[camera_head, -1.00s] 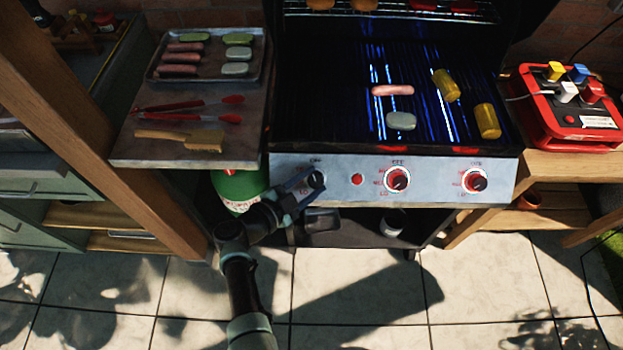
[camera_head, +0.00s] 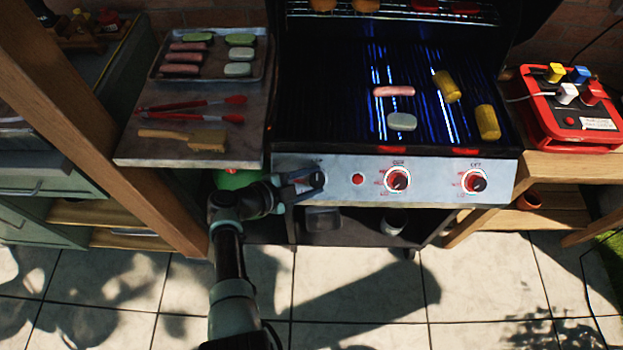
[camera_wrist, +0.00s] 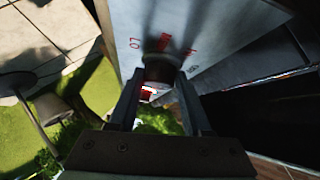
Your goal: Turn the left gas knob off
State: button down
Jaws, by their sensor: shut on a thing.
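The left gas knob (camera_wrist: 160,70) is at the left end of the grill's silver front panel (camera_head: 337,185). It sits between my two gripper fingers in the wrist view, with red lettering on the panel beside it. In the head view my gripper (camera_head: 312,181) is shut on this knob and hides most of it. The knob's pointer mark is not clear to me. The middle knob (camera_head: 397,179) and the right knob (camera_head: 474,181) have red-edged dials and stand free. A red button (camera_head: 357,179) lies between the left and middle knobs.
A side shelf (camera_head: 140,153) at left holds a food tray (camera_head: 157,73), red tongs (camera_head: 190,105) and a brush (camera_head: 205,140). Food lies on the grill grate (camera_head: 330,110). A green gas bottle (camera_head: 228,180) is partly hidden behind my arm. A red box (camera_head: 535,110) stands at right.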

jog(key=shift+c, duration=1.7)
grip_release()
jog(key=p+v, duration=0.3)
jog(key=v, duration=1)
